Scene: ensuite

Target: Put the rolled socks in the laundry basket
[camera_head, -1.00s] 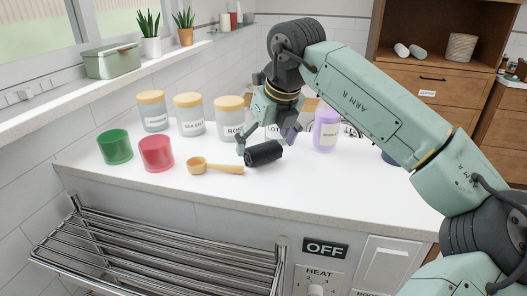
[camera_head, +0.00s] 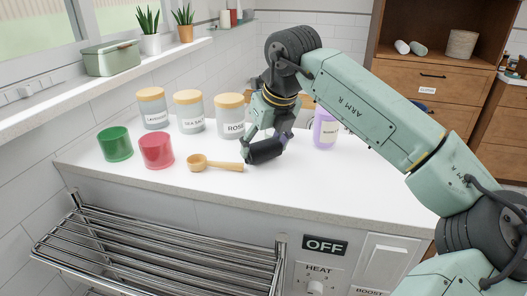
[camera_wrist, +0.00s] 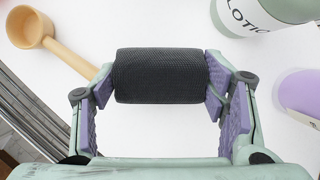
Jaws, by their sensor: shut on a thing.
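The rolled socks are a dark charcoal, ribbed roll (camera_head: 266,152) lying on its side low over the white counter. In the wrist view the roll (camera_wrist: 160,75) spans between the purple finger pads. My gripper (camera_head: 262,147) is shut on it, with one finger at each end. I cannot tell whether the roll still touches the counter. A small pale basket (camera_head: 462,44) stands on the wooden cabinet at the back right; I cannot tell whether it is the laundry basket.
A wooden scoop (camera_head: 215,164) lies just left of the roll. Red (camera_head: 156,151) and green (camera_head: 115,145) cups and lidded jars (camera_head: 189,112) stand left and behind. A lilac bottle (camera_head: 325,128) stands to the right. The counter's front right is clear. A metal rack (camera_head: 160,245) hangs in front.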

